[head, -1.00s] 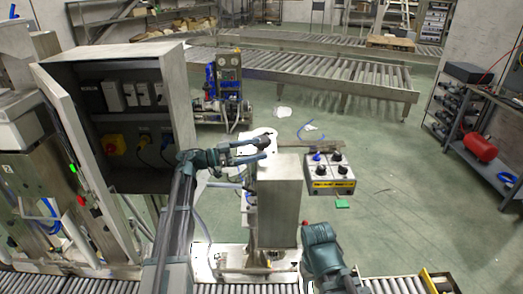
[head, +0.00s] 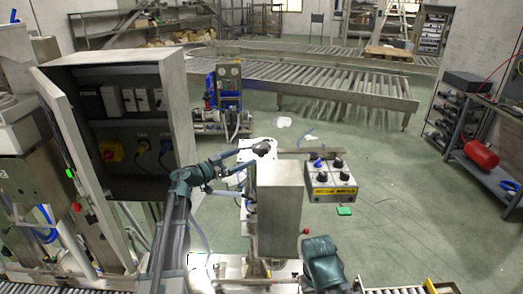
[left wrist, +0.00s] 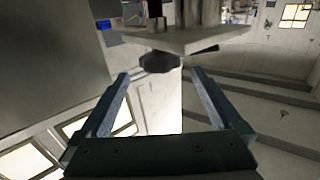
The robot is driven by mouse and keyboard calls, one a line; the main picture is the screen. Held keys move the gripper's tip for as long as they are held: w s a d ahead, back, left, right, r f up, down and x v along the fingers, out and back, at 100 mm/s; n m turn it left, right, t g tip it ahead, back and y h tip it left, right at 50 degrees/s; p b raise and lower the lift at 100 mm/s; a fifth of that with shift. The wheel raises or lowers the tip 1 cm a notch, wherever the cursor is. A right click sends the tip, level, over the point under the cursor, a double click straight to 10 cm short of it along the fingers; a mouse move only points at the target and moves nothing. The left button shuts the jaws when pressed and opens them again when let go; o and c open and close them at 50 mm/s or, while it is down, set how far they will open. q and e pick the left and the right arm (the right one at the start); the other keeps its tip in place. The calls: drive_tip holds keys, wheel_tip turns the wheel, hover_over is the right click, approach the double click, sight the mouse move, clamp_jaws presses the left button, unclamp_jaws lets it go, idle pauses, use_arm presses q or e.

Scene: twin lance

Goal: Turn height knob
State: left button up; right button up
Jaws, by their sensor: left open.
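The height knob (head: 262,147) is a dark round knob at the top of the machine's post, just behind a tall grey metal box (head: 280,208). It also shows in the left wrist view (left wrist: 158,62), under a flat metal plate and ahead of the fingers. My left gripper (head: 256,156) is open, with its two fingers pointing right at the knob. In the left wrist view nothing is between the fingers, and the knob lies just beyond the tips. In the head view a fingertip overlaps the knob, so contact is unclear. My right arm shows at the bottom, but its fingers do not.
A control box (head: 331,181) with several black knobs and a blue one sits right of the grey box. An open electrical cabinet (head: 183,105) stands at the left, close to my left arm. A roller conveyor (head: 330,85) crosses behind. Open floor lies to the right.

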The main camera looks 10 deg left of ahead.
sight(261, 149)
use_arm(q)
drive_tip(key=x, duration=0.9)
drive_tip(key=shift+w+d, duration=0.15)
drive_tip(key=shift+w, duration=0.1)
drive_tip(key=c, duration=1.1)
